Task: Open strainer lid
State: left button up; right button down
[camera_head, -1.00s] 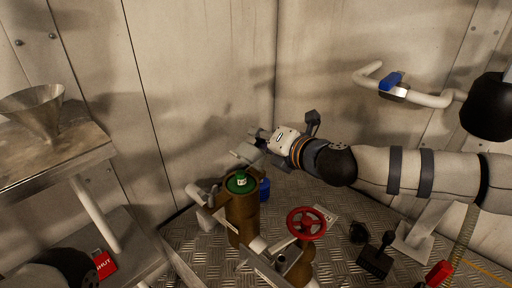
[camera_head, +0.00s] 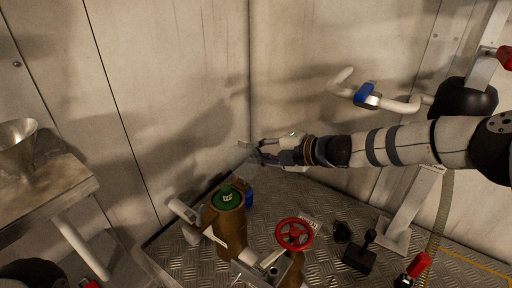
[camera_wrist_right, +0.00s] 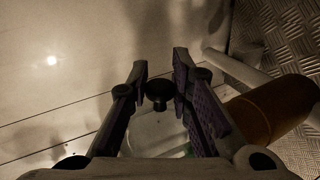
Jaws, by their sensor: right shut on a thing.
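The brown cylindrical strainer (camera_head: 225,222) stands upright at lower centre in the head view. A green piece with a small label (camera_head: 228,198) shows at its top. My right gripper (camera_head: 256,151) is beyond the strainer and above it, apart from it, near the wall corner. In the right wrist view my right gripper (camera_wrist_right: 160,75) has its fingers on both sides of a dark round knob (camera_wrist_right: 158,90). A pale, see-through piece (camera_wrist_right: 158,130) shows below the knob; it looks like the lid, but its outline is unclear. The strainer's brown body (camera_wrist_right: 270,108) lies to the right there. My left gripper is not visible.
A red handwheel (camera_head: 294,234) stands right of the strainer. A metal table with a funnel (camera_head: 16,148) is at left.

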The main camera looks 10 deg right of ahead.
jog(key=shift+w+d+f+m, duration=0.15)
jog(key=shift+f+m, duration=0.1)
jog(key=shift+m, duration=0.05)
dwell(0.4)
jog(key=c, duration=1.5)
grip_release()
jog(key=shift+f, duration=0.1)
jog(key=shift+o, duration=0.2)
jog(key=v, duration=1.2)
jog(key=shift+w+d, duration=0.1)
